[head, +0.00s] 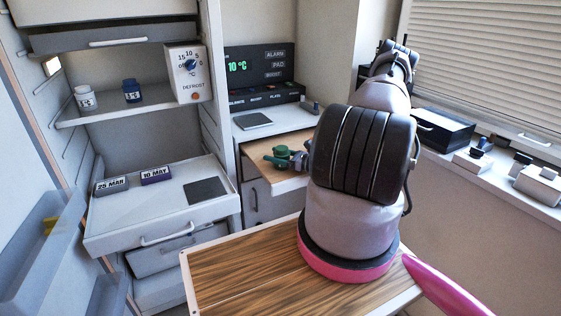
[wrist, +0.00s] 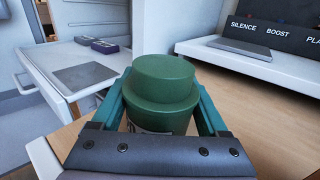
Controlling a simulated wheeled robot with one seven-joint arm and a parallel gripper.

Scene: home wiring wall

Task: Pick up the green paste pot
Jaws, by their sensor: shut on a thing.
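The green paste pot (wrist: 162,85) is a round green pot with a stepped lid, upright between my fingers in the wrist view. My gripper (wrist: 158,108) is shut on it, with one green finger against each side. In the head view the green pot (head: 282,151) shows small, over the wooden pull-out board (head: 262,166), left of my arm. My arm hides part of the gripper there. I cannot tell whether the pot's base touches the board.
A white drawer top (head: 140,225) at left holds the date blocks "25 MAR" (head: 111,185) and "10 MAY" (head: 156,175) and a dark square pad (head: 206,191). A control panel (head: 262,75) stands behind the board. A windowsill with boxes (head: 468,162) is at right.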

